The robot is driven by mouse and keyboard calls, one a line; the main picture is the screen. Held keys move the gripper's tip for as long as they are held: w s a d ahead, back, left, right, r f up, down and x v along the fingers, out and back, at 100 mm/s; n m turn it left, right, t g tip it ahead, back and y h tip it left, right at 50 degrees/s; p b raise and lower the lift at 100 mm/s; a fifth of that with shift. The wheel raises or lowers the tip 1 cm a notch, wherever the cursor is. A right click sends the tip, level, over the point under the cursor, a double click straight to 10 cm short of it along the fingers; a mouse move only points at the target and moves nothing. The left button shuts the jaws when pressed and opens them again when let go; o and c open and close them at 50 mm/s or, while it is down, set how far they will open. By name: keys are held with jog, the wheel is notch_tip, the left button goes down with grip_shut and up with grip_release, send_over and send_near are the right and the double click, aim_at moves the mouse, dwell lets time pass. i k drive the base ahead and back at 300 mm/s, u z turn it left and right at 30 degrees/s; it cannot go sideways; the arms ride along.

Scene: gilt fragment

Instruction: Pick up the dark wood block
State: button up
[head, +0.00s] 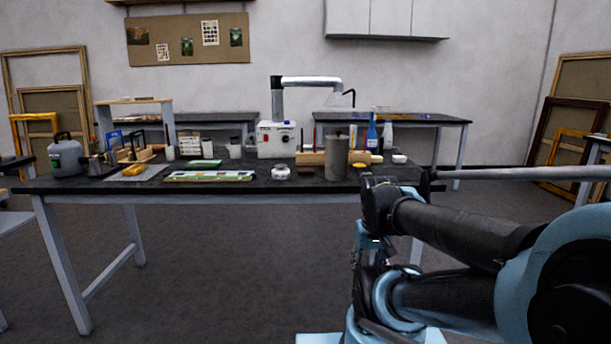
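I cannot make out a dark wood block for certain. Small dark upright pieces (96,166) stand at the left of the dark-topped workbench (110,184), too small to identify. My arm (450,235) is folded in the right foreground, in front of the bench's right end, and hides part of it. I cannot make out the fingers of my gripper or whether they hold anything.
A grey canister (68,158), a grey-brown cylinder (336,159), a pale wood block (310,158), a blue bottle (371,135) and a white box (277,140) crowd the bench. Frames (560,150) lean at the right wall. The floor (230,275) before the bench is clear.

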aim_at(300, 171)
jog(key=k, duration=1.1)
jog(key=u, duration=0.55)
jog(key=i, duration=1.8)
jog(key=z, duration=0.55)
